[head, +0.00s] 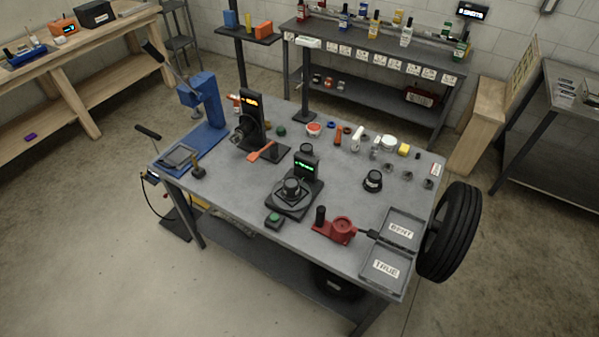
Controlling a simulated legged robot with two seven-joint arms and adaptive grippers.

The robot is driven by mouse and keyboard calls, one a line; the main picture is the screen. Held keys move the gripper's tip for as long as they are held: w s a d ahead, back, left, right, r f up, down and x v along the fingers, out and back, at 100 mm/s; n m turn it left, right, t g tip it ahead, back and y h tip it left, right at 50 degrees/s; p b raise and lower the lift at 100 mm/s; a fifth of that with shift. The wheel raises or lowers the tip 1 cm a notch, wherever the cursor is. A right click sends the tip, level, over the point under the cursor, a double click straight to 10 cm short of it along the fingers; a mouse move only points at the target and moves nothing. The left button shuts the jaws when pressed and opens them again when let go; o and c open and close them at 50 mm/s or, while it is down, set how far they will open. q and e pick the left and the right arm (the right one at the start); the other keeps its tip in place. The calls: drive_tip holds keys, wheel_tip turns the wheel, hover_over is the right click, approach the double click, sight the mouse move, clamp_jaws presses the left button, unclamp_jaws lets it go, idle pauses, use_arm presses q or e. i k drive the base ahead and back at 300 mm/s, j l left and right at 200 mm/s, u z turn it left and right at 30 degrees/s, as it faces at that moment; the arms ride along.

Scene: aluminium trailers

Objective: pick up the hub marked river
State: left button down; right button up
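The grey metal workbench (235,185) stands in the middle of the head view. A black round part with a raised centre (373,181) sits on its right half. A dark round part (242,126) is on a taller stand with an orange display (250,103). I cannot read the word river on any of them, so I cannot tell which is the hub. Neither of my grippers is in view.
Two grey trays, labelled BENT (401,229) and TRUE (385,267), are at the bench's right end beside a tyre (449,232). A blue press (203,108) stands at the left end, a red tool (338,229) near the front. Open floor (80,230) lies left.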

sight(290, 193)
drive_tip(key=k, duration=0.55)
drive_tip(key=i+j, duration=0.2)
drive_tip(key=i+j+z, duration=0.35)
drive_tip(key=j, duration=0.2)
drive_tip(key=i+j+z, duration=0.2)
drive_tip(key=j, duration=0.15)
drive_tip(key=i+j+z, duration=0.2)
drive_tip(key=j, duration=0.15)
